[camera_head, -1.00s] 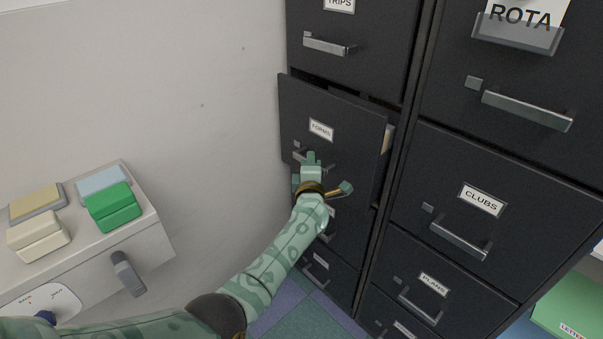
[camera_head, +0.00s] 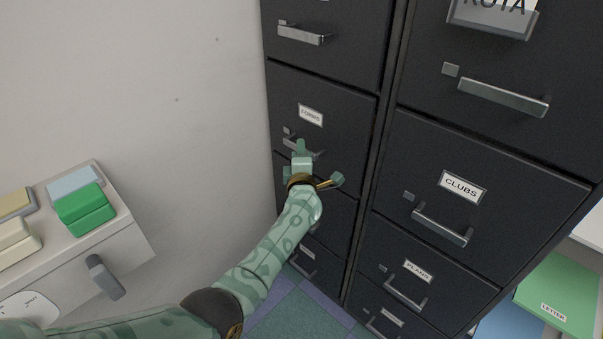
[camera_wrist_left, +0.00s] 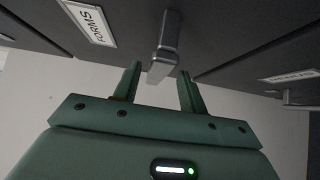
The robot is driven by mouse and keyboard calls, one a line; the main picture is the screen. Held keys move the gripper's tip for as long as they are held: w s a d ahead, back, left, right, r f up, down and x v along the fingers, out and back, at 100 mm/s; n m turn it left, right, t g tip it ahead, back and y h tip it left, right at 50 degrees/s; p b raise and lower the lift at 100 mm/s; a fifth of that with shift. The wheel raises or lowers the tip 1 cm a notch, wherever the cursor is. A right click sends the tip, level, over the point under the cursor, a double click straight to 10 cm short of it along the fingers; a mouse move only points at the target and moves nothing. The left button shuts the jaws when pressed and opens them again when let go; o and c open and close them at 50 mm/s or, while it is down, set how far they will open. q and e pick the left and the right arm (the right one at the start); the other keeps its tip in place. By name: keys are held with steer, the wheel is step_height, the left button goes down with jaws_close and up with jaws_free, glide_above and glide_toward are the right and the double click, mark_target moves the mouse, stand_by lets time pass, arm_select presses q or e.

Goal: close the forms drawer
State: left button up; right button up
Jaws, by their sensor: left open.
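The forms drawer (camera_head: 345,112) is a black cabinet drawer with a white FORMS label (camera_head: 311,116). Its front looks level with the drawer above, with no side of the drawer showing. My left gripper (camera_head: 303,160) is at the handle (camera_head: 290,142) and hides part of it. In the left wrist view the FORMS label (camera_wrist_left: 92,22) is at upper left, and the grey handle (camera_wrist_left: 166,45) reaches down toward the gap between the fingers of my left gripper (camera_wrist_left: 158,82), which are apart and hold nothing. My right gripper is not in view.
The clubs drawer (camera_head: 500,195) and plans drawer (camera_head: 455,280) are in the cabinet column at right. A pale wall (camera_head: 150,60) is at left. A grey unit with a green block (camera_head: 84,208) and a lever (camera_head: 105,278) stands at lower left. Green folders (camera_head: 560,295) lie at lower right.

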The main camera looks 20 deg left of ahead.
arm_select(q)
steer(key=p+v, duration=0.5)
steer(key=v, duration=0.9)
steer(key=shift+s, duration=0.15)
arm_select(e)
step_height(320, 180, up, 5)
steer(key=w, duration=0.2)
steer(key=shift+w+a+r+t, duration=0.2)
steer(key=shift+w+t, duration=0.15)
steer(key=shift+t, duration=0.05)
arm_select(q)
steer(key=shift+d, duration=0.1)
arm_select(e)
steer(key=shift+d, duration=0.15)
